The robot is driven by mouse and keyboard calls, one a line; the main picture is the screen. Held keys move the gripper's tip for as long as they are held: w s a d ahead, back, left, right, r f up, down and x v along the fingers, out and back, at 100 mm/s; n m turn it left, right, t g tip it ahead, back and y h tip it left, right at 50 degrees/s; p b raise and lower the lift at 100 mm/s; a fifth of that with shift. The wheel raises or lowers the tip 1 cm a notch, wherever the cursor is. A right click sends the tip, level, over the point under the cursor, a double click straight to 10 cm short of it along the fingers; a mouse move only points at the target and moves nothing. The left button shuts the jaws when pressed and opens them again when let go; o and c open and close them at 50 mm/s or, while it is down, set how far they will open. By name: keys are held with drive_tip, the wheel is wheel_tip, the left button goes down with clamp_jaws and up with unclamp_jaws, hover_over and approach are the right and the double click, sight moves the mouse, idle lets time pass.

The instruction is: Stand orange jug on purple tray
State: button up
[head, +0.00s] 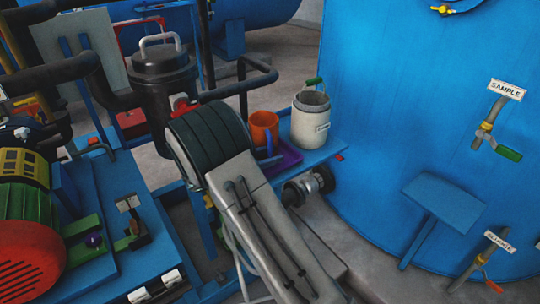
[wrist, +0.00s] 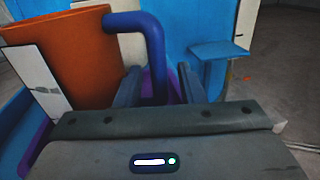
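The orange jug (head: 262,125) looks upright in the head view, over or on the purple tray (head: 287,159). My arm hides its base, so I cannot tell whether it rests flat on the tray. In the wrist view the jug (wrist: 62,58) fills the left side, with its blue handle (wrist: 154,50) facing my gripper. My gripper (wrist: 160,83) has its two fingers apart, one on each side of the handle's lower part, with gaps visible. Purple of the tray (wrist: 36,146) shows below the jug and behind the fingers. In the head view my arm hides the fingers.
A white container with a green handle (head: 310,120) stands right of the jug on the blue shelf (head: 325,150). A big blue tank (head: 420,110) rises to the right. A dark lidded vessel (head: 162,75) and pipes are left of my arm.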

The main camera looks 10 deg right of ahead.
drive_tip(key=s+a, duration=0.2)
drive_tip(key=a, duration=1)
drive_tip(key=s+d+r+m+g+y, duration=0.3)
drive_tip(key=s+d+m+g+y, duration=0.2)
drive_tip(key=s+d+m+y, duration=0.5)
drive_tip(key=s+d+r+m+t+y, duration=0.1)
drive_tip(key=s+m+t+y, duration=0.2)
drive_tip(key=s+m+y, duration=0.4)
drive_tip(key=s+m, duration=0.3)
drive_tip(key=s, duration=0.5)
drive_tip(key=shift+s+d+t+y, duration=0.25)
drive_tip(key=shift+s+t+y, duration=0.05)
drive_tip(key=shift+t+y, duration=0.1)
